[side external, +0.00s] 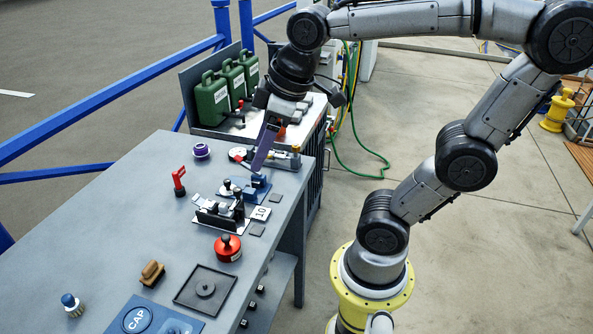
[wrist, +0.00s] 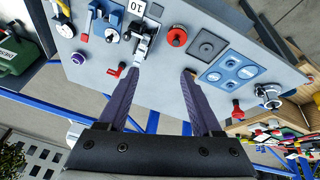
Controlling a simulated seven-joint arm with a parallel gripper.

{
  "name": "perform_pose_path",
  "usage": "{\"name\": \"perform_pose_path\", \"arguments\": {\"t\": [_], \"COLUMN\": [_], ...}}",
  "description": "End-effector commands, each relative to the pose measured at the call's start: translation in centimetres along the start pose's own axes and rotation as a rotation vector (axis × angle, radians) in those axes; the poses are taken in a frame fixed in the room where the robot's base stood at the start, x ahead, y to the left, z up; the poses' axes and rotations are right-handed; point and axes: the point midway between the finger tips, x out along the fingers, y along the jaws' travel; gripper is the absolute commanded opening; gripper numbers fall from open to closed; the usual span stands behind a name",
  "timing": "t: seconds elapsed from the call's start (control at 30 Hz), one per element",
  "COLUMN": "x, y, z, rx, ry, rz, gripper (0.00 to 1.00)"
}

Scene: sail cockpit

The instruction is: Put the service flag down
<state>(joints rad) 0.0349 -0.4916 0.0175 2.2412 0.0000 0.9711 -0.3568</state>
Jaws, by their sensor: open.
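The service flag (side external: 179,178) is most likely the small red lever with a flag-shaped top. It stands upright on a dark round base near the far edge of the grey bench. It also shows in the wrist view (wrist: 115,71), just left of my left fingertip. My gripper (side external: 263,155) is high over the bench, to the right of the flag and apart from it in the side view. In the wrist view my gripper (wrist: 160,72) has its two purple fingers wide apart, with nothing between them.
A purple knob (side external: 201,150) stands close to the flag. Latch fixtures (side external: 222,212), a red round knob (side external: 227,247), a black square pad (side external: 207,287) and a brown block (side external: 152,273) sit on the bench (side external: 120,215). Green cans (side external: 212,100) stand behind. The bench left of the flag is clear.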

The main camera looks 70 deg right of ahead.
Motion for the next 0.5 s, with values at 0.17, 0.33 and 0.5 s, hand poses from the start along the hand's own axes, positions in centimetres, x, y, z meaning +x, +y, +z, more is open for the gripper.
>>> {"name": "perform_pose_path", "arguments": {"t": [0.17, 0.33, 0.5], "x": [0.2, 0.7, 0.8], "y": [-2.4, -3.1, -3.2], "z": [5.0, 6.8, 7.0], "rx": [0.219, 0.316, 0.328], "ry": [0.066, 0.090, 0.091], "rz": [0.005, 0.001, 0.001], "gripper": [0.66, 0.66, 0.66]}}
